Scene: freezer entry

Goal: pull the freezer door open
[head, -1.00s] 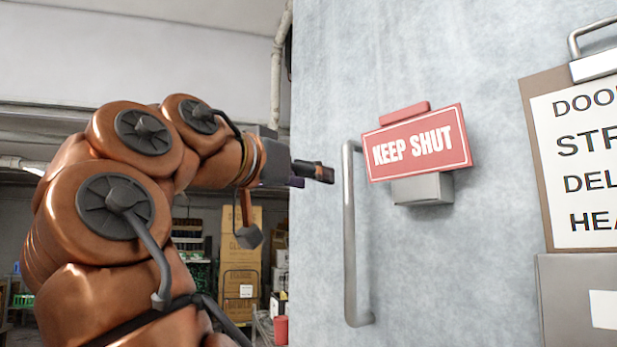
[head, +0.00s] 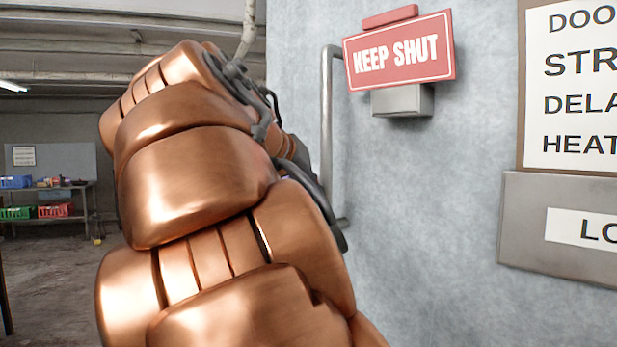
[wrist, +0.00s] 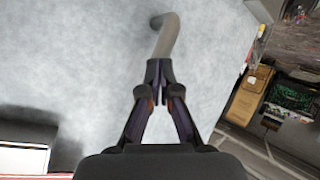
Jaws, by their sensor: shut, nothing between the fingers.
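The freezer door (head: 430,200) is a mottled pale grey panel filling the right of the head view, and it also fills the left of the wrist view (wrist: 80,60). Its steel bar handle (head: 327,120) stands upright at the door's left side; my arm hides part of its lower end. In the wrist view, the bent end of the handle (wrist: 165,35) shows just beyond my fingertips. My gripper (wrist: 158,70) is shut and empty, its tips overlapping the bar in the picture; I cannot tell whether they touch it. The arm hides the gripper in the head view.
A red KEEP SHUT sign (head: 398,50) sits beside the handle's top, over a grey block (head: 402,101). A notice board (head: 570,90) and a grey plate (head: 525,215) are farther right. Shelves with crates (head: 55,211) stand far left, beyond open floor (head: 50,280).

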